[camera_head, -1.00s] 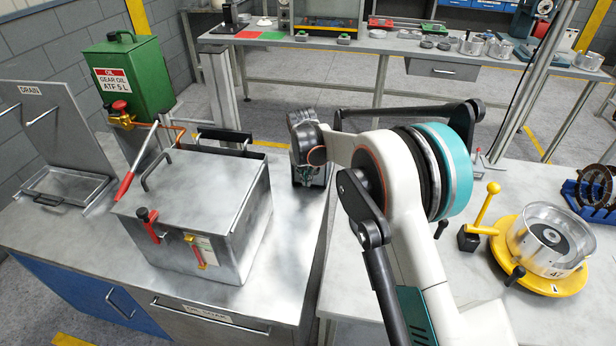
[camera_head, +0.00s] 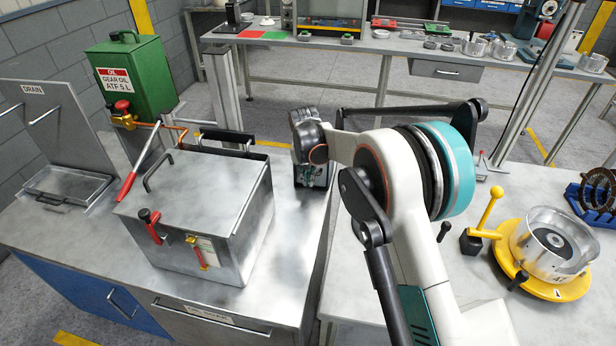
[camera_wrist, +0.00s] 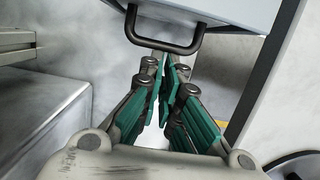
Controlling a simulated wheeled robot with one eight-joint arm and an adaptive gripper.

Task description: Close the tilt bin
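My gripper (camera_wrist: 166,72) points away from the wrist camera, its teal-padded fingers drawn together at the tips with nothing seen between them. Just beyond the tips is a dark U-shaped handle (camera_wrist: 165,46) on a pale panel (camera_wrist: 225,14); whether they touch I cannot tell. I cannot tell for sure whether this panel is the tilt bin. In the head view my gripper (camera_head: 312,172) hangs by the right edge of the left steel bench, partly hidden by its own wrist. A labelled grey front (camera_head: 195,325) with a bar handle lies below that bench.
The right table (camera_head: 440,285) carries a yellow turntable (camera_head: 560,288) with a metal drum. A far bench (camera_head: 350,52) crosses the back. Open floor lies before it.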

